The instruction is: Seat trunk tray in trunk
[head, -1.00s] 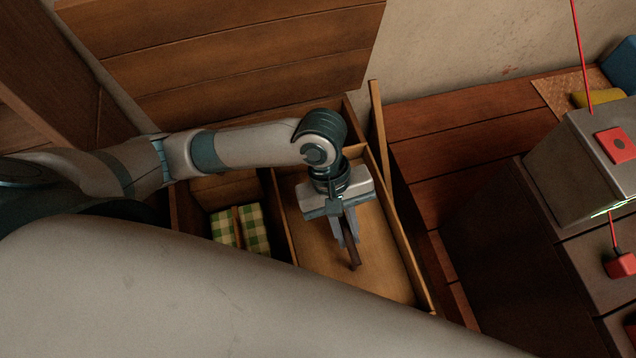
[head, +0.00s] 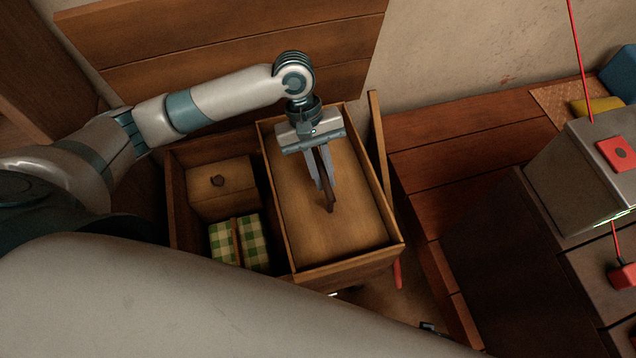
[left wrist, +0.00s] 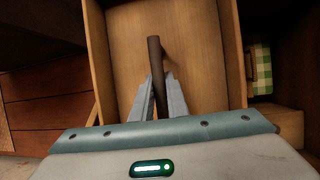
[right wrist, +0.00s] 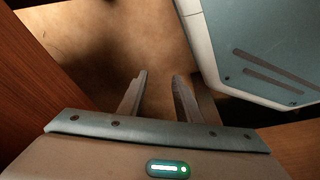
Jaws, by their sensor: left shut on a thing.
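The trunk tray (head: 350,228) is a shallow wooden box with low walls and a dark handle bar in its middle. My left gripper (head: 324,188) is shut on that handle; the bar also shows between the fingers in the left wrist view (left wrist: 158,85). The tray is over the right part of the open wooden trunk (head: 182,215), covering that side. Whether it touches the trunk's rim is unclear. The trunk's left part is uncovered. My right gripper (right wrist: 160,80) is open and empty in the right wrist view.
Inside the trunk's left part are a small wooden box (head: 222,190) with a dark knob and a green checked bundle (head: 251,236). The raised lid (head: 220,40) stands behind. An upright wooden strip (head: 377,140) is right of the tray. A wooden bench (head: 460,125) lies further right.

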